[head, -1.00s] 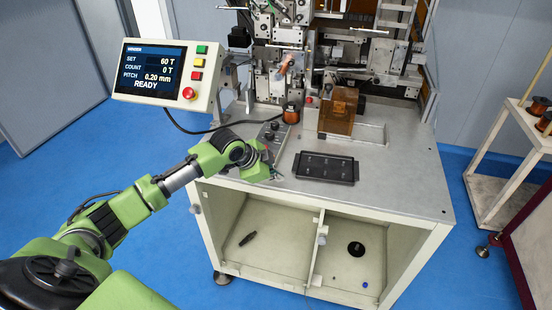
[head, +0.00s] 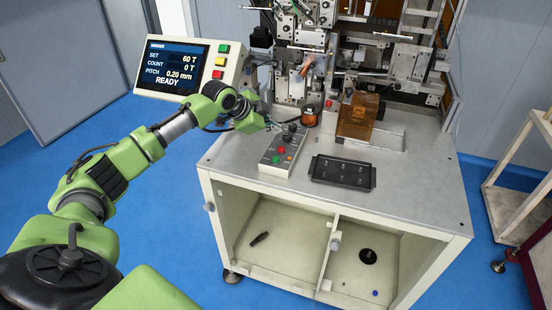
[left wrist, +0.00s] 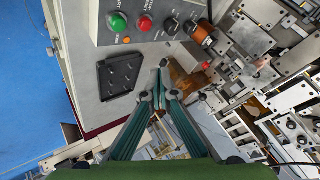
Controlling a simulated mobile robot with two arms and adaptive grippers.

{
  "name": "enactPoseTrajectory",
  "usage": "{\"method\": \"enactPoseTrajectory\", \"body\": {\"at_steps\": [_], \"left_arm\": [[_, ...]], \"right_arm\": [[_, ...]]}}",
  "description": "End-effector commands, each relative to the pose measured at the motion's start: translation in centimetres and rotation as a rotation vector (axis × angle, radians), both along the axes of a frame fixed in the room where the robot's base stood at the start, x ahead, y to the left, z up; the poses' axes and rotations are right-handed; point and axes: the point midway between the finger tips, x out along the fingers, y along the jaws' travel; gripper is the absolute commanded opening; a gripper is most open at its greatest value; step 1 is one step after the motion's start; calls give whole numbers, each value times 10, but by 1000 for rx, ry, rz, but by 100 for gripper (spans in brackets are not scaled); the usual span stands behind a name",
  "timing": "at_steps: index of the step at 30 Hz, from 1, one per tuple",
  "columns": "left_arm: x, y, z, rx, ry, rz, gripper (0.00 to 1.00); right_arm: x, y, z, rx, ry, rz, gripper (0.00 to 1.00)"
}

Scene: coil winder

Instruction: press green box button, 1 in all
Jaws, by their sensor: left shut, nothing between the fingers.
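The grey control box (head: 283,151) lies on the machine table, in front of the winder. Its green button (head: 276,160) is at the near end, with a red button beside it; black knobs are toward the far end. In the left wrist view the green button (left wrist: 118,22) is at the top, left of the red button (left wrist: 145,23). My left gripper (head: 274,124) is near the far end of the box; its small fingertips are hard to see there. In the left wrist view my left gripper (left wrist: 160,68) is shut and empty, apart from the green button. My right gripper is not in view.
The tilted display panel (head: 187,66) at the back left reads READY and has its own green, yellow and red buttons. A black tray (head: 342,172) lies right of the control box. A copper spool (head: 309,117) and an amber guard (head: 358,116) stand behind.

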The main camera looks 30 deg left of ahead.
Motion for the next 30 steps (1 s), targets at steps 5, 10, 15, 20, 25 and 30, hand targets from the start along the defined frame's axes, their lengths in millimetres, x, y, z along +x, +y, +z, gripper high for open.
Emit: {"method": "enactPoseTrajectory", "body": {"at_steps": [5,10,15,20,25,30], "left_arm": [[0,-1,-14,0,0,0,0],[0,-1,-36,1,0,-1,0],[0,-1,-61,1,0,-1,0],[0,-1,-76,0,2,-1,0],[0,-1,-86,0,1,-1,0],[0,-1,-87,0,0,0,0]], "right_arm": [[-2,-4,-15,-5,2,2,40],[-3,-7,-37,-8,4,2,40],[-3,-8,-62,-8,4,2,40],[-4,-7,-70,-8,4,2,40],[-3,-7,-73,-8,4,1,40],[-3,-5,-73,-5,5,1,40]]}}
